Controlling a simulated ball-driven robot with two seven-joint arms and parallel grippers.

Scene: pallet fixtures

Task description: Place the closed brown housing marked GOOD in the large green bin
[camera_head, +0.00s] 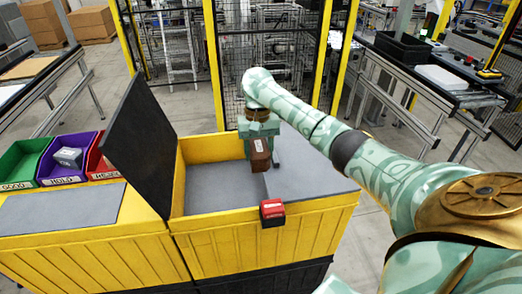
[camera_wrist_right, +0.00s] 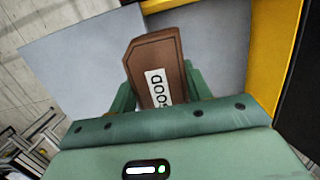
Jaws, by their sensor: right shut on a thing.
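The brown housing (camera_head: 260,160) is closed and held in my right gripper (camera_head: 262,145), over the open grey-lined section of the yellow box. In the right wrist view the housing (camera_wrist_right: 155,65) sits between two green fingers, with a white label reading GOOD. My right gripper is shut on it. The green bin (camera_head: 20,162), labelled GOOD, stands at the far left, well apart from the gripper. It looks empty from here. My left gripper is not in view.
A purple bin (camera_head: 66,178) marked HOLD, holding a grey part (camera_head: 68,157), and a red bin (camera_head: 97,165) stand beside the green one. A raised black lid (camera_head: 140,130) stands between bins and gripper. A red-and-black device (camera_head: 272,212) sits on the yellow box's (camera_head: 230,250) front edge.

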